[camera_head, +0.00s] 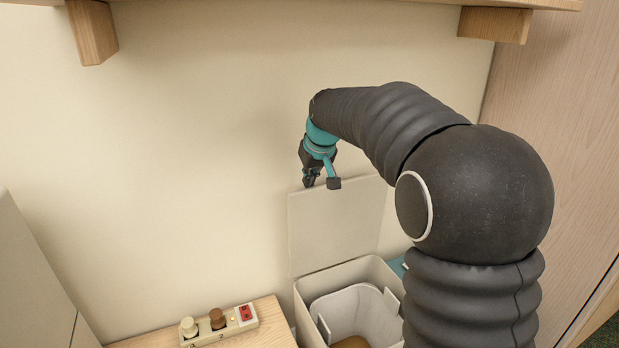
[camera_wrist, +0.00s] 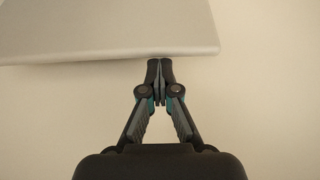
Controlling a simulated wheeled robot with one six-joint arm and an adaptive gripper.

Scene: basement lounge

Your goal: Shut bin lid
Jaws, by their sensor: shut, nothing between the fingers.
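The bin (camera_head: 302,315) stands against the wall with its pale lid (camera_head: 325,228) raised upright at its back. A grey inner bucket (camera_head: 352,306) with something brown at its bottom shows inside. My gripper (camera_head: 311,182) is at the lid's top edge, near its left part. In the wrist view my gripper (camera_wrist: 160,62) is shut and empty, its fingertips at the edge of the lid (camera_wrist: 100,28). I cannot tell whether they touch it. My arm hides the right side of the bin.
A low wooden surface (camera_head: 270,325) left of the bin holds a power strip (camera_head: 247,315) with plugs and a red switch. A shelf with wooden brackets (camera_head: 493,25) runs above. A teal object (camera_head: 397,266) shows right of the bin. The wall left of my gripper is clear.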

